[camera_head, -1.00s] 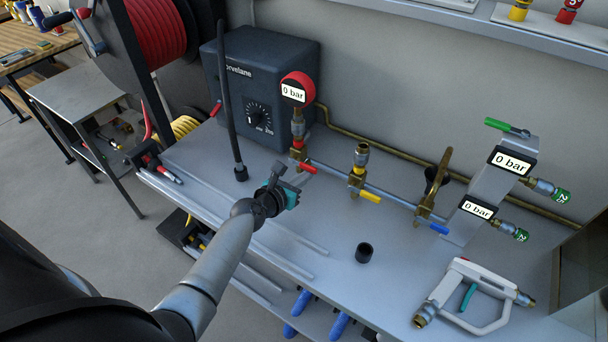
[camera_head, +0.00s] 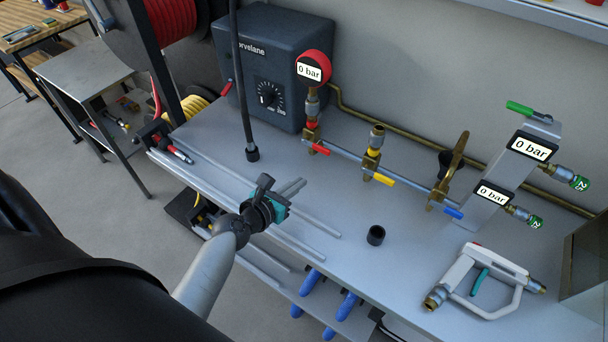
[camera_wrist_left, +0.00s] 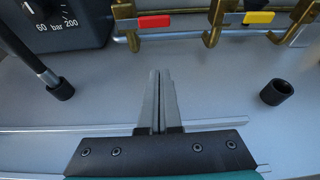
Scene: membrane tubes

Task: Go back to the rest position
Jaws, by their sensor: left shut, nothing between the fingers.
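My left gripper (camera_head: 293,187) is over the left part of the grey bench (camera_head: 340,215) in the head view. Its two fingers also show in the left wrist view (camera_wrist_left: 159,75), pressed together with nothing between them. The gripper is apart from the fittings at the back of the bench. Grey membrane tubes (camera_head: 305,238) lie along the bench beneath and beside it; the gripper and arm hide part of them. My right gripper is not in view.
A black upright rod (camera_head: 244,90) stands behind the gripper, before a dark box with a dial (camera_head: 270,65). A pipe with red, yellow and blue valve handles (camera_head: 378,178) runs rightward. A small black cup (camera_head: 376,235) and a white handheld tool (camera_head: 485,280) are on the bench.

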